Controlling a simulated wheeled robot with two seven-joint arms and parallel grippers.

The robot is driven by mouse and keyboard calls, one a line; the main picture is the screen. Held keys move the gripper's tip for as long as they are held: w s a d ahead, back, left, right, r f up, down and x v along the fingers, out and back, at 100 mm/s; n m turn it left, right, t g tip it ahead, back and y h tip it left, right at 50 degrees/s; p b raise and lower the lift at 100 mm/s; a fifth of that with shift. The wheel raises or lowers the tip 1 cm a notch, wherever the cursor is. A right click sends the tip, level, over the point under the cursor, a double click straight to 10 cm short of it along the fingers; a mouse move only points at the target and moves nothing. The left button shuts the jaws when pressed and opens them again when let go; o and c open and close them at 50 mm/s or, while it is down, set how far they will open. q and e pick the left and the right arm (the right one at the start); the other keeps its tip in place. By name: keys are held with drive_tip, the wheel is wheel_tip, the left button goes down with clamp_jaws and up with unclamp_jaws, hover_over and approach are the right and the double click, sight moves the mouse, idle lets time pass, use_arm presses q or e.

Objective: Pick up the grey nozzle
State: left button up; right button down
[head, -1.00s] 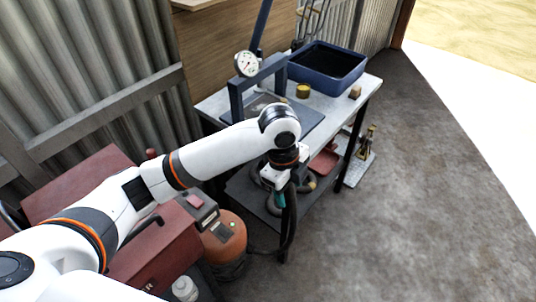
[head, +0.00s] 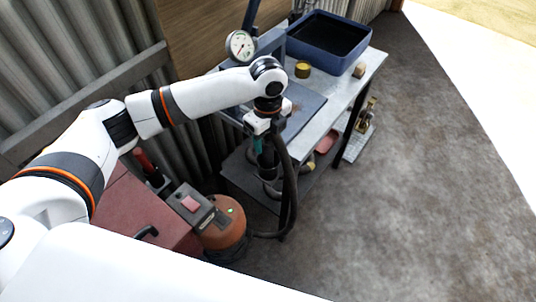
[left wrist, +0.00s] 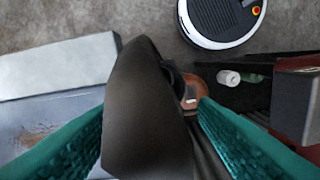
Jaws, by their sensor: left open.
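The grey nozzle (left wrist: 145,110) is a dark, flared piece in the middle of the left wrist view. It stands between the teal fingers of my left gripper (left wrist: 152,108), which are apart on either side of it. I cannot tell whether either finger touches it. In the head view my left gripper (head: 262,146) points down at the front edge of the workbench, and the nozzle is hard to tell from the dark shapes there. A black hose (head: 291,188) curves from beside the gripper down towards the orange vacuum (head: 224,232). My right gripper is not in view.
The workbench (head: 338,98) holds a press with a dial gauge (head: 240,46), a blue tub (head: 364,48) and a small brass-coloured cylinder (head: 302,69). A red toolbox (head: 135,222) stands left of the vacuum. The concrete floor (head: 430,190) at right is clear.

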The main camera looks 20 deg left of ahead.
sight(268, 156)
use_arm(q)
wheel_tip(268, 156, down, 3)
drive_tip(key=shift+f+p, duration=0.2)
drive_tip(key=shift+p, duration=0.1)
drive_tip(key=shift+f, duration=0.2)
drive_tip(key=shift+c, duration=0.8)
drive_tip(key=c, duration=0.6)
drive_tip(key=shift+c, duration=1.4)
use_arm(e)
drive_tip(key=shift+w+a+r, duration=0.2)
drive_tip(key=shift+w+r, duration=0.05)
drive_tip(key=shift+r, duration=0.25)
use_arm(q)
drive_tip(key=shift+r, duration=0.1)
